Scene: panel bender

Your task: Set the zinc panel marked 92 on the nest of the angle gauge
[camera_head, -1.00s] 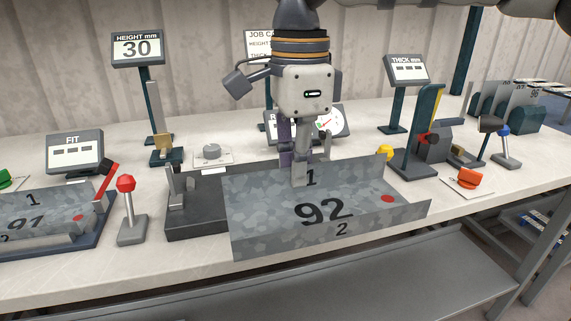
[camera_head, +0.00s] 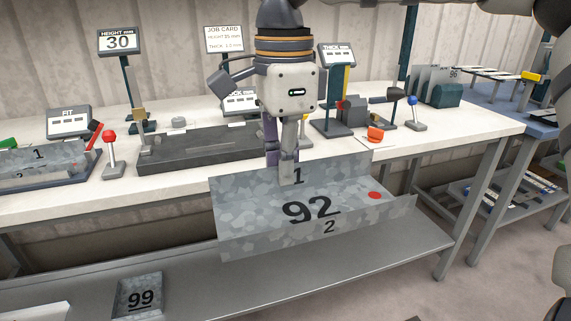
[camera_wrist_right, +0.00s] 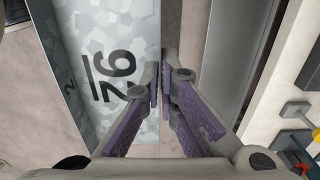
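The zinc panel marked 92 (camera_head: 345,205) is a mottled grey bent sheet with a red dot and the marks 1 and 2. My right gripper (camera_head: 287,172) is shut on its upright rear flange. The panel hangs in front of the bench edge, above the lower shelf. In the right wrist view the panel (camera_wrist_right: 115,35) lies left of the fingers (camera_wrist_right: 160,85), which pinch its edge. A long dark bed (camera_head: 205,148) sits on the bench behind, with a partly hidden display; I cannot tell whether this is the angle gauge. My left gripper is not in view.
A panel marked 91 in the earlier view sits in the FIT station (camera_head: 40,160) at left. A red-knobbed lever (camera_head: 110,150) stands beside it. The thickness stand (camera_head: 335,90) is behind right. A panel marked 99 (camera_head: 138,295) lies on the lower shelf (camera_head: 380,250).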

